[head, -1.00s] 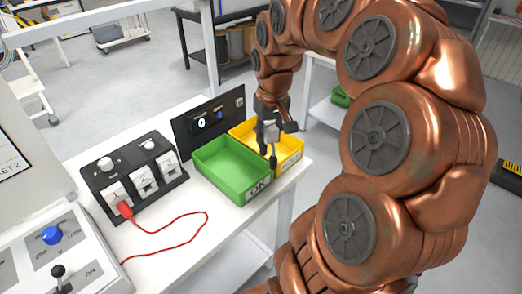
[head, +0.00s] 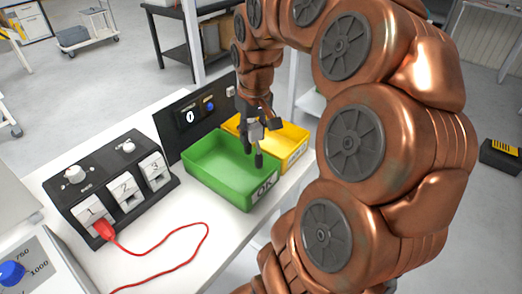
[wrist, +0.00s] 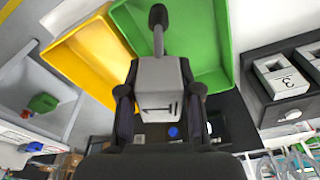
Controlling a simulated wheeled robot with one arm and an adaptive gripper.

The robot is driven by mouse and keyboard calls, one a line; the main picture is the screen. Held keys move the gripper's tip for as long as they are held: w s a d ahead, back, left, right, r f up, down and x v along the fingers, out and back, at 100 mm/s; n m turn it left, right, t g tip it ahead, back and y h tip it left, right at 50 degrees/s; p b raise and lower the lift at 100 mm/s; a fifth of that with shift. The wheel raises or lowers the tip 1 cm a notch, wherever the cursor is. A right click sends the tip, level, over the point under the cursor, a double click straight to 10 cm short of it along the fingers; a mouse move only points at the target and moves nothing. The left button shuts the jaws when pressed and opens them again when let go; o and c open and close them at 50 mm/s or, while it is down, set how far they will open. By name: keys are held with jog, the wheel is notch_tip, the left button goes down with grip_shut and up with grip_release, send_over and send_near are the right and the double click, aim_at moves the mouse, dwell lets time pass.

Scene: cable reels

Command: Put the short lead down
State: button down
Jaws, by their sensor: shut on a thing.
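My gripper (head: 254,122) is shut on the short lead (head: 257,146), a light grey block with a stubby dark stem and rounded black end. In the wrist view the lead (wrist: 158,80) sits between both fingers, its block marked with a dark character and its stem pointing away from me. The green bin has an OK label. The yellow bin (head: 296,153) stands beside it, its label partly hidden. Exact height above the bins cannot be told.
A black panel with numbered white sockets (head: 126,190) stands left of the bins; a red cable (head: 190,226) plugs into socket 1 and loops over the white table. A dark switch box (head: 175,130) stands behind the green bin.

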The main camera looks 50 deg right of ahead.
jog(key=shift+w+f, duration=0.15)
jog(key=shift+f, duration=0.25)
jog(key=w+d+f+p, duration=0.2)
jog(key=w+d+p, duration=0.1)
jog(key=d, duration=0.4)
jog(key=w+d+f+p, duration=0.3)
jog(key=w+d, duration=0.2)
jog(key=d, duration=0.1)
jog(key=shift+d, duration=0.4)
jog(key=shift+f+b, duration=0.35)
jog(key=shift+f, duration=0.05)
jog(key=shift+f, duration=0.25)
jog(key=c, duration=0.8)
grip_release()
